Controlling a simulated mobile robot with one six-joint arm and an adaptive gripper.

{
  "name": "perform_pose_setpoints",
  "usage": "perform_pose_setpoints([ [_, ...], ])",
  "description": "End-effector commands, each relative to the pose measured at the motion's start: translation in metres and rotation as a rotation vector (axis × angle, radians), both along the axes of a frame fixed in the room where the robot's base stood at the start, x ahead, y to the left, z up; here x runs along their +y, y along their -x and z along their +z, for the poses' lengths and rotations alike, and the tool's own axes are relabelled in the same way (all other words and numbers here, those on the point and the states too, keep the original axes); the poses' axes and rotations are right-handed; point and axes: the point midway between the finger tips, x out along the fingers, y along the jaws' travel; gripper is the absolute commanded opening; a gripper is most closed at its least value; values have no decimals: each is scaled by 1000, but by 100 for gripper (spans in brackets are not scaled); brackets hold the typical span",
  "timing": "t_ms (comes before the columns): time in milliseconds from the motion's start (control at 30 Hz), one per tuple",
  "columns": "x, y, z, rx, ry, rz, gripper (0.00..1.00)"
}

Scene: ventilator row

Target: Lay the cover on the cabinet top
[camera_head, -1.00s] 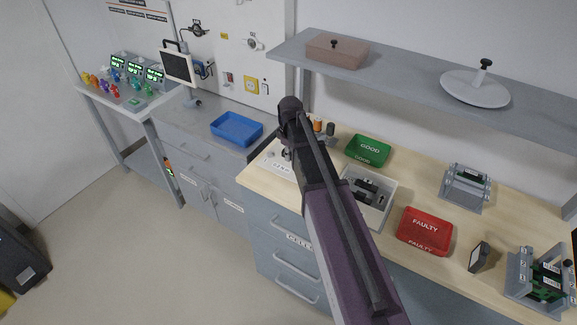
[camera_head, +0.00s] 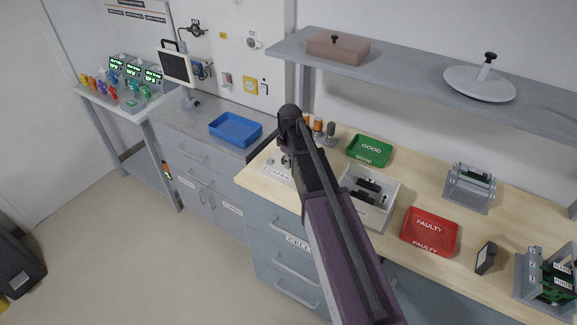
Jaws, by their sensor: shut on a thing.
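A translucent brownish box-shaped cover (camera_head: 337,50) with a small black knob lies at the left of the grey wall shelf. A round pale lid (camera_head: 480,86) with a black knob lies at the shelf's right; I cannot tell which, if either, is the cover meant. The grey cabinet (camera_head: 208,196) stands at the left, with drawers and doors. Its top (camera_head: 187,126) holds a blue tray and a monitor on a stand, with bare surface around them. My purple and black arm rises across the middle. My gripper and anything in it cannot be made out; the arm hides that area.
The wooden bench (camera_head: 357,238) carries a green GOOD tray (camera_head: 369,152), a red FAULTY tray (camera_head: 430,232), a grey box (camera_head: 374,217) with dark parts, and metal racks (camera_head: 471,188). A blue tray (camera_head: 235,129) sits on the cabinet.

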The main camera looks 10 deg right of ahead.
Motion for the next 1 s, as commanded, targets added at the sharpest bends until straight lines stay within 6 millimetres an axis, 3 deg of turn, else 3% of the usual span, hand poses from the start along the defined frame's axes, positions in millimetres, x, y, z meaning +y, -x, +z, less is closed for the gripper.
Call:
perform_pose_setpoints([
  [500, 1, 0, -5, 0, 0, 1, 0],
  [533, 1, 0, -4, 0, 0, 1, 28],
  [633, 1, 0, -4, 0, 0, 1, 56],
  [1000, 1, 0, -4, 0, 0, 1, 56],
])
